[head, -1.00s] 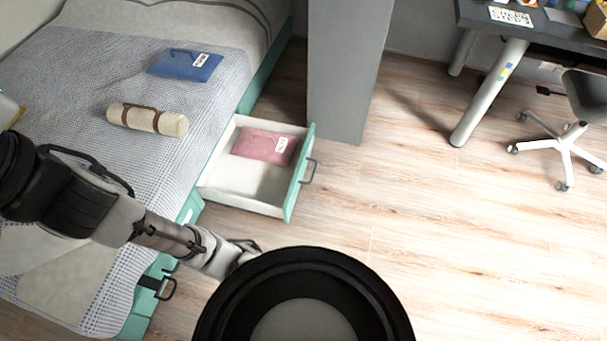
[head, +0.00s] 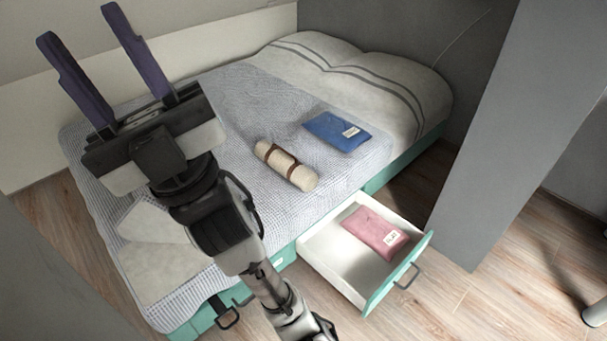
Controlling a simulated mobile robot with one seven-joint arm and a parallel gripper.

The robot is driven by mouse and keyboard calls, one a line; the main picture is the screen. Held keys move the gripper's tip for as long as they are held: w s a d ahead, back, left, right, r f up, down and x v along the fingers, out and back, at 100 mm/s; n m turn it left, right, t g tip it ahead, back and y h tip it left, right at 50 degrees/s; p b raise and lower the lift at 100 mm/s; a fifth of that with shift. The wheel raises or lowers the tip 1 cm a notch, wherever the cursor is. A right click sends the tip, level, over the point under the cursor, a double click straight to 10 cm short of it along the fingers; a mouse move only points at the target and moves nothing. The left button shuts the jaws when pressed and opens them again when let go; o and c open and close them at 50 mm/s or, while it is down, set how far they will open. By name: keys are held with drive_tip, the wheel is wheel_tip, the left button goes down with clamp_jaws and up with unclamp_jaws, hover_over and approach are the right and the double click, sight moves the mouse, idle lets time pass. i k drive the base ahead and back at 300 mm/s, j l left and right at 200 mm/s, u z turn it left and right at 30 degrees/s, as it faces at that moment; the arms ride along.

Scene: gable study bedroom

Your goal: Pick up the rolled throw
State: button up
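The rolled throw (head: 286,165) is a cream roll with a brown strap around it. It lies on the grey woven cover of the bed (head: 232,112), near the bed's drawer side. My gripper (head: 101,26) is raised at the upper left of the head view, over the foot part of the bed. Its two dark fingers are spread wide apart with nothing between them. It is well to the left of the throw and apart from it.
A blue folded item (head: 337,131) with a white tag lies beyond the throw. The bed drawer (head: 334,268) is pulled open and holds a pink folded item (head: 374,231). A grey pillar (head: 478,150) stands at the right.

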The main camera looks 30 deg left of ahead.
sight(286, 164)
drive_tip(key=i+j, duration=0.15)
drive_tip(key=i, duration=0.3)
drive_tip(key=i+u, duration=0.45)
drive_tip(key=i, duration=0.45)
drive_tip(key=u, duration=0.95)
